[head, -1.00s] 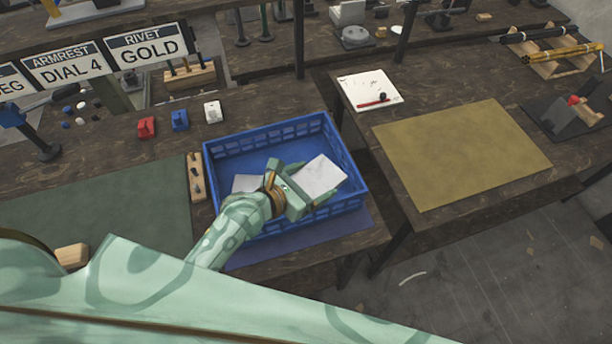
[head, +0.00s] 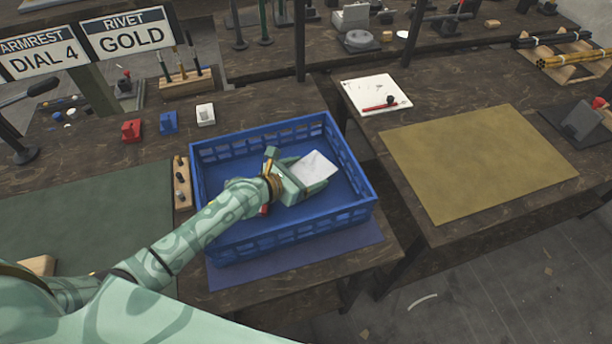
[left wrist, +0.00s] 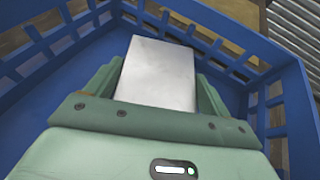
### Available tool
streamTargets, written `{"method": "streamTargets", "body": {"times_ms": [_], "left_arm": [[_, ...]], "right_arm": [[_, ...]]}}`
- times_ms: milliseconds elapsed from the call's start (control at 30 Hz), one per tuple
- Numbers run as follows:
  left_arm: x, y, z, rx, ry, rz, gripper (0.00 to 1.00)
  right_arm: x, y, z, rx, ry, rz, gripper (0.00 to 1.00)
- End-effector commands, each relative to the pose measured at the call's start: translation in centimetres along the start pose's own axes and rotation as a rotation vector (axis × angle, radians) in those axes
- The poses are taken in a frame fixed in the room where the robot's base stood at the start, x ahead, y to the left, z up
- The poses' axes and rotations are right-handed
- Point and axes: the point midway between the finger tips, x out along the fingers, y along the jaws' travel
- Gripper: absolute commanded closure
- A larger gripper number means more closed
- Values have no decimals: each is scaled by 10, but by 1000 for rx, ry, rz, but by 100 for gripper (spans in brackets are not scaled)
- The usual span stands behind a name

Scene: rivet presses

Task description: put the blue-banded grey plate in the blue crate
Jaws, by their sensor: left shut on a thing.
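The blue crate (head: 225,245) stands on a blue mat on the wooden bench in the head view; its wall also shows in the left wrist view (left wrist: 285,110). My left gripper (head: 308,178) is inside the crate's outline, shut on a pale grey plate (head: 317,165). In the left wrist view the plate (left wrist: 158,70) lies between the two green fingers, with the crate's walls around it. No blue band shows on the visible face. I cannot tell whether the plate touches the crate floor. A small red bit shows beneath the gripper. My right gripper is not in view.
A wooden peg block (head: 181,183) stands beside the crate's left wall. Red (head: 131,131), blue (head: 168,123) and white (head: 205,115) blocks sit behind it. A green mat (head: 90,215) lies left. A clear yellow mat (head: 475,160) covers the right bench, past a gap.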

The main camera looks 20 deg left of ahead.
Motion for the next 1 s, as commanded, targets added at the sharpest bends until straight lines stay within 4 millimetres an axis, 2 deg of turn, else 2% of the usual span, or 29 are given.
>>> {"method": "streamTargets", "body": {"times_ms": [200, 733, 767, 800, 1000], "left_arm": [[0, 0, 5, 0, -7, 1, 62], [4, 0, -7, -1, -7, 1, 62], [4, 0, -9, 0, -2, 1, 13], [4, 0, -8, 0, -2, 1, 2], [4, 0, -8, 0, -2, 0, 0]], "right_arm": [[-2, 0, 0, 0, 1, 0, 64], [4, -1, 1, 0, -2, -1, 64], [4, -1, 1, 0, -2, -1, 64], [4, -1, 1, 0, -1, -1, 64], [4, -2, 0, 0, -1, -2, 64]]}}
